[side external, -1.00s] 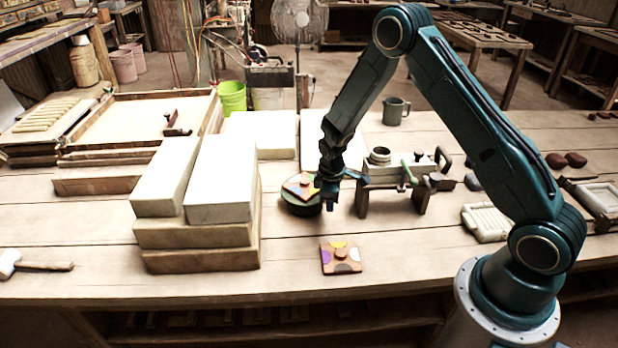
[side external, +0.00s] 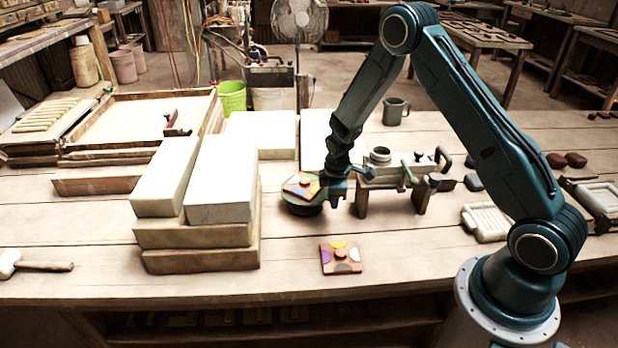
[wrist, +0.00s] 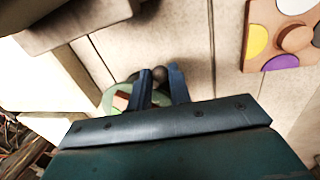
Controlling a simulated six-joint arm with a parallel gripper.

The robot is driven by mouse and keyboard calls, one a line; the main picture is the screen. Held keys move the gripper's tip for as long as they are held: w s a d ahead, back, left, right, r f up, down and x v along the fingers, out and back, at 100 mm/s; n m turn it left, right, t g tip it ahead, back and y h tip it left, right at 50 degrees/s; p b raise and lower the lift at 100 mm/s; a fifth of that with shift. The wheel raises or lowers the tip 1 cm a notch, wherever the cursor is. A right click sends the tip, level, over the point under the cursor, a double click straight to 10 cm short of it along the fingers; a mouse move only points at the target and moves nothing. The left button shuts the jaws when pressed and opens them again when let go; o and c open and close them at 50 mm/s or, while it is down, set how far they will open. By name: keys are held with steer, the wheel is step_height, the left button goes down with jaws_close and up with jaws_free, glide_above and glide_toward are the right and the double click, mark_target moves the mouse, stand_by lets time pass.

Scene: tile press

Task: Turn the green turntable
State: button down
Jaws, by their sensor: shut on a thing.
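The green turntable (side external: 303,209) stands on the bench right of the white blocks, with a patterned tile (side external: 297,188) on top. In the wrist view part of the turntable (wrist: 108,98) shows left of my fingers, largely hidden by them. My gripper (side external: 338,196) is at the turntable's right edge. In the wrist view my gripper (wrist: 161,84) is shut on a dark round knob (wrist: 160,73) beside the turntable. How the knob joins the turntable is hidden.
A press (side external: 385,180) with a green handle stands close right of my gripper. Stacked white blocks (side external: 221,180) stand to the left. A second patterned tile (side external: 340,258) lies in front, with clear bench around it.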

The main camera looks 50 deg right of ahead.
steer(key=c, duration=1.6)
jaws_free()
steer(key=shift+w+a, duration=0.1)
steer(key=shift+a, duration=0.05)
steer(key=shift+r, duration=0.2)
steer(key=shift+s+a+r, duration=0.3)
steer(key=shift+r, duration=1.9)
steer(key=shift+s+a+r, duration=0.3)
steer(key=shift+a+r, duration=0.05)
steer(key=shift+r, duration=1.9)
steer(key=shift+s+a+r, duration=0.3)
steer(key=shift+r, duration=1.9)
steer(key=shift+a+f, duration=0.1)
jaws_close()
steer(key=w+a+f+n+g+h, duration=0.1)
steer(key=w+a+f+n, duration=0.1)
steer(key=a+f+n, duration=0.3)
steer(key=shift+w+a+n+g, duration=0.35)
steer(key=shift+a+n, duration=0.75)
steer(key=shift+n, duration=0.8)
